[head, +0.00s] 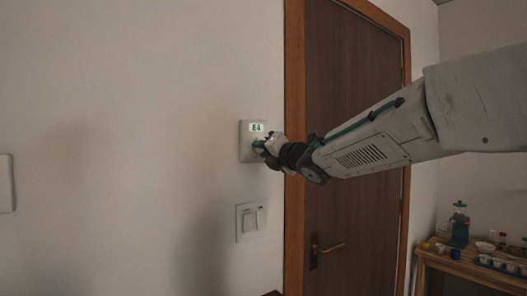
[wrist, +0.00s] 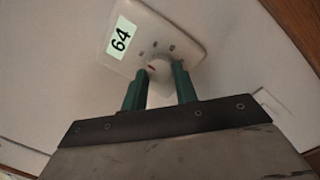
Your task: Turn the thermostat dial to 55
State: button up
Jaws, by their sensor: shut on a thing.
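The thermostat (head: 245,140) is a pale square plate on the wall, left of the door frame. Its green-lit display (head: 257,127) reads 64, and the wrist view also shows 64 on the display (wrist: 120,39). The white round dial (wrist: 159,76) with a red mark sits at the lower part of the plate. My gripper (head: 262,148) is at the thermostat, and its two green fingers (wrist: 160,85) are shut on the dial from both sides. The gripper hides part of the dial in both views.
A light switch plate (head: 251,220) with two rockers is on the wall below the thermostat. A brown door (head: 345,120) with a handle (head: 328,247) is to the right. A wooden table (head: 465,265) with cups stands at the far right. The wall to the left is mostly bare.

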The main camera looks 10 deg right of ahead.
jog(key=o, duration=1)
jog(key=v, duration=0.7)
jog(key=shift+s+d+f, duration=0.1)
jog(key=shift+s+d, duration=0.05)
jog(key=shift+s, duration=0.25)
